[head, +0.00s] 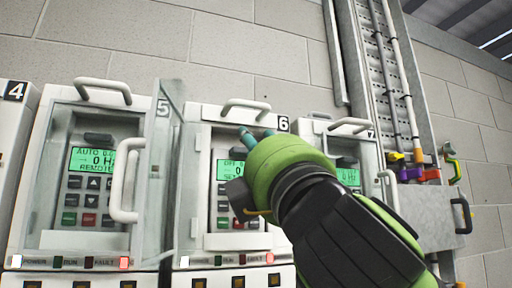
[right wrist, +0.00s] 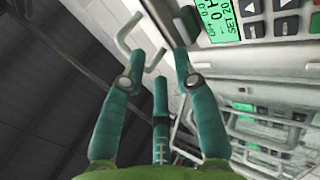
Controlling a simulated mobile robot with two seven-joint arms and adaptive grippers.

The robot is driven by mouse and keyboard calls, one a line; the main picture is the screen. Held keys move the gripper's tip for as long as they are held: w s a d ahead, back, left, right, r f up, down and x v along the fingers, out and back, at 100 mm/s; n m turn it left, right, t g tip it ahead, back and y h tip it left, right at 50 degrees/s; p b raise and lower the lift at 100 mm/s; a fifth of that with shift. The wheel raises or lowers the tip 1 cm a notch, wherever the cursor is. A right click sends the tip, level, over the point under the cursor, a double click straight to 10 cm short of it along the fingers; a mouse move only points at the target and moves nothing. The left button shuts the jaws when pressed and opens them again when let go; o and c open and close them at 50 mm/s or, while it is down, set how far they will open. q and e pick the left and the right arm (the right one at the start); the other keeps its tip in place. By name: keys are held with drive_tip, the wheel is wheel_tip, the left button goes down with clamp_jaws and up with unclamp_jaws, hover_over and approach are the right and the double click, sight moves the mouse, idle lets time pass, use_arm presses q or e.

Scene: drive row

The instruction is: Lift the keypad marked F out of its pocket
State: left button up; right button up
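Drive 6 has a keypad (head: 223,190) with a lit green display and small buttons, seated in a pocket in its front. My arm hides its right side, and I cannot read a letter F on it. A keypad with a green display also shows in the right wrist view (right wrist: 222,18), cut off by the top edge. My right gripper (head: 256,134) is in front of the upper part of drive 6, above and to the right of the display. In the right wrist view its teal fingers (right wrist: 157,60) are spread, with no keypad between them. My left gripper is out of view.
A clear door (head: 165,165) stands out between drives 5 and 6. Drive 5 has a keypad (head: 88,185) behind glass and a white door handle (head: 125,180). A top handle (head: 245,105) juts out above drive 6. Drive 7 (head: 350,135) is partly hidden by my arm.

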sight(243, 155)
drive_tip(key=w, duration=0.1)
drive_tip(key=w+a+p, duration=0.1)
drive_tip(key=w, duration=0.3)
drive_tip(key=shift+a+f, duration=0.2)
drive_tip(key=shift+a, duration=0.15)
drive_tip(key=shift+d+r+p, duration=0.1)
drive_tip(key=shift+r+p, duration=0.05)
drive_tip(key=shift+p, duration=0.4)
drive_tip(key=shift+w, duration=0.4)
drive_tip(key=shift+f, duration=0.2)
drive_tip(key=shift+w+a, duration=0.15)
drive_tip(key=shift+a, duration=0.05)
drive_tip(key=c, duration=0.4)
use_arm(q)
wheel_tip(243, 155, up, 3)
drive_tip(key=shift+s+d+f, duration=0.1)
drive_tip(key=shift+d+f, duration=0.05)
use_arm(e)
drive_tip(key=shift+o, duration=0.2)
drive_tip(key=shift+f, duration=0.1)
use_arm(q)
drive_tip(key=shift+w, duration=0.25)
